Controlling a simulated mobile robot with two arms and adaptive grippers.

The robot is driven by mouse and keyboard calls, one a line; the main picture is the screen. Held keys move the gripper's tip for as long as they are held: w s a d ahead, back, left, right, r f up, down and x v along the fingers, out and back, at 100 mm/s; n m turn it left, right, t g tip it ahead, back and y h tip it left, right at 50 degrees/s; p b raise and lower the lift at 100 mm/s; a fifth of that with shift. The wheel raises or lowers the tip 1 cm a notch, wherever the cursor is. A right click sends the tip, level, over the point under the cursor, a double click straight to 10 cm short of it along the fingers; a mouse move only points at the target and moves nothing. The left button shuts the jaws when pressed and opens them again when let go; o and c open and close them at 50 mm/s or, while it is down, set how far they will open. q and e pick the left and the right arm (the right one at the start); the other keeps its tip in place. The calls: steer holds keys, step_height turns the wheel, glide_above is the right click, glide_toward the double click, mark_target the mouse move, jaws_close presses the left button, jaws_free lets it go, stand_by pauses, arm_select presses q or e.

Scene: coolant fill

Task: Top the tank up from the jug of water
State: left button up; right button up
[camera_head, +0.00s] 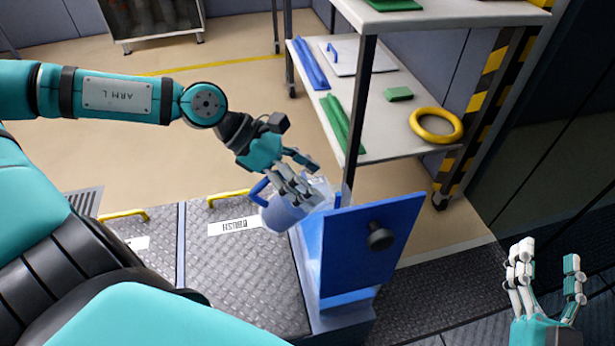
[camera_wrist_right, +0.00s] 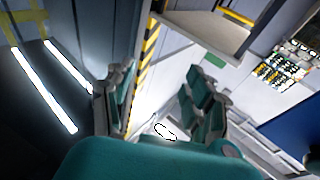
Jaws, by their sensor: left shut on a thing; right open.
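A translucent pale jug (camera_head: 281,217) with a blue handle is in my left gripper (camera_head: 302,185), which is shut on it. The jug looks tilted, its upper end towards the right. It is beside and partly over the left edge of the blue tank (camera_head: 345,298). A flat blue panel (camera_head: 350,250) with a black round knob (camera_head: 380,237) stands upright at the tank and hides its opening. I cannot tell the water level or whether water is flowing. My right gripper (camera_head: 546,268) is open and empty, far right of the tank; its fingers also show in the right wrist view (camera_wrist_right: 160,92).
A shelf (camera_head: 378,125) behind the tank holds a yellow ring (camera_head: 436,125), green pieces and a blue bar. Its post stands close behind the jug. Metal tread-plate covers (camera_head: 245,270) with yellow handles lie left of the tank. The floor between tank and right gripper looks clear.

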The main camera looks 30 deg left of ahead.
steer(key=shift+s+a+r+t+y+b, duration=0.1)
steer(key=shift+s+r+t+y+b, duration=0.1)
steer(key=shift+r+t, duration=0.4)
steer(key=shift+s+r+t+y+b, duration=0.2)
steer(key=shift+r+t, duration=0.1)
steer(key=shift+r, duration=0.5)
stand_by(0.6)
steer(key=shift+s+r+t+y+b, duration=0.15)
steer(key=shift+s+r+t, duration=0.2)
steer(key=shift+r+t, duration=0.25)
steer(key=shift+s+r+t+y+b, duration=0.15)
steer(key=shift+s+r+t, duration=0.2)
steer(key=shift+r, duration=0.35)
stand_by(0.7)
steer(key=shift+s+r+t+y+b, duration=0.4)
steer(key=shift+s+r+t, duration=0.5)
steer(key=shift+r, duration=0.25)
stand_by(0.8)
